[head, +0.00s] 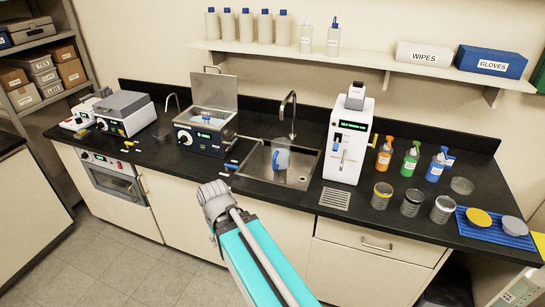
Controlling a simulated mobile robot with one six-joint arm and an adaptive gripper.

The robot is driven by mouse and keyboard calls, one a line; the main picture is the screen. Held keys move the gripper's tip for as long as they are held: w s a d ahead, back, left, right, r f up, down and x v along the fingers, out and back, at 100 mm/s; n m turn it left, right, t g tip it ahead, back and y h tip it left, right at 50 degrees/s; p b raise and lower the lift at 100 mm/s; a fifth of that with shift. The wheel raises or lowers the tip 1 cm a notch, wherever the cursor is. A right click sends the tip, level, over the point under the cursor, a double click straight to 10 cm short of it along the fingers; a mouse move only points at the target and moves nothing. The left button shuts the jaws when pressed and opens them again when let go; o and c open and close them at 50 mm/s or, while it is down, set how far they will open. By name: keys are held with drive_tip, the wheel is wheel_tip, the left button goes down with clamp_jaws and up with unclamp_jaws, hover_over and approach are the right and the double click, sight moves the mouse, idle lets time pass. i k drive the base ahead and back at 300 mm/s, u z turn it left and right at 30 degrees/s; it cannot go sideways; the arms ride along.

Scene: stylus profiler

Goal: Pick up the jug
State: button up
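The jug (281,158) is a pale blue-grey vessel that stands in the steel sink basin (297,173), below the tap. My arm reaches up from the bottom of the head view. Its grey end (214,197) is in front of the counter edge, left of and nearer than the sink, clear of the jug. The fingers cannot be made out, so whether the gripper is open or shut is unclear. Nothing held can be seen.
A tap (288,115) stands behind the sink. A lidded bath (205,131) stands to the left and a white dispenser (346,141) to the right.

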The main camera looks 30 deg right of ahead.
sight(279, 157)
drive_tip(key=i, duration=0.9)
drive_tip(key=z, duration=0.05)
